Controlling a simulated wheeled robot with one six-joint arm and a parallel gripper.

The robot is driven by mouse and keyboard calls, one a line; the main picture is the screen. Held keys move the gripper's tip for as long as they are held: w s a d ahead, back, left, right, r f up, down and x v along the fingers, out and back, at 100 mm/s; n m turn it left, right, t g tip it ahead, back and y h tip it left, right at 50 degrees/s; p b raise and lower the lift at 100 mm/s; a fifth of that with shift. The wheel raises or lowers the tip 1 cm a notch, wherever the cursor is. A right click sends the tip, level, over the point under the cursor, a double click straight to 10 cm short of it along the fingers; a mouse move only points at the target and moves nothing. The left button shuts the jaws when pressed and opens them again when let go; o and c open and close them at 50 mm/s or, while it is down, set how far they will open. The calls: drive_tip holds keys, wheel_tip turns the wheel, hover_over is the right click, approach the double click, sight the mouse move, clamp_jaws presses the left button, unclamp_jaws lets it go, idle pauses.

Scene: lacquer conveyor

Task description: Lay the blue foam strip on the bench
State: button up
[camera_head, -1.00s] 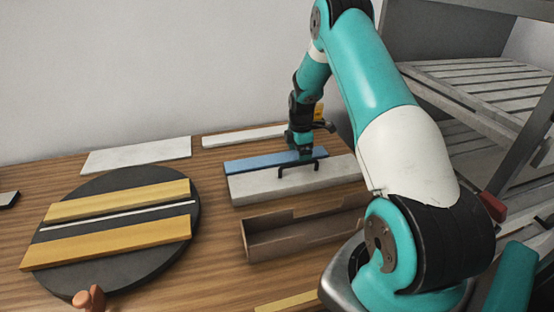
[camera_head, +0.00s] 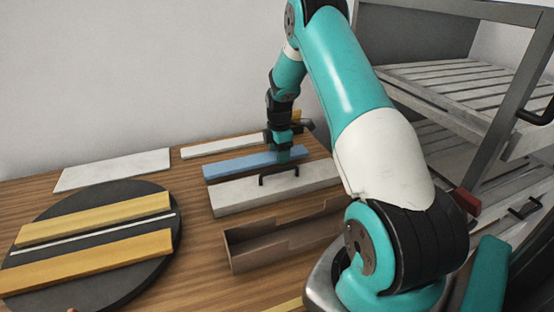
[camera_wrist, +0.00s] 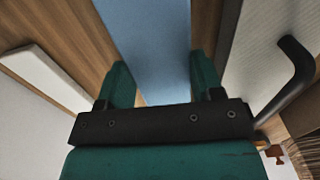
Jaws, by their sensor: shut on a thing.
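The blue foam strip (camera_head: 240,166) is long and flat, behind the grey lid-like block with a black handle (camera_head: 270,190). My gripper (camera_head: 284,154) is shut on the strip, toward its right end. In the wrist view the strip (camera_wrist: 152,40) runs between the two green fingers of my gripper (camera_wrist: 162,85). The wooden bench (camera_wrist: 70,25) shows on both sides of the strip there. I cannot tell whether the strip touches the bench (camera_head: 195,215) or hangs just above it.
An open brown trough (camera_head: 280,245) stands in front of the grey block. A dark round turntable (camera_head: 90,285) with yellow strips (camera_head: 95,218) is at the left. Pale flat pieces (camera_head: 115,169) (camera_head: 220,146) lie at the back. A slatted grey rack (camera_head: 450,80) stands at the right.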

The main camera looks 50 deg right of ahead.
wheel_tip(320, 180, up, 17)
drive_tip(key=shift+a+r+b, duration=0.15)
drive_tip(key=shift+b, duration=0.3)
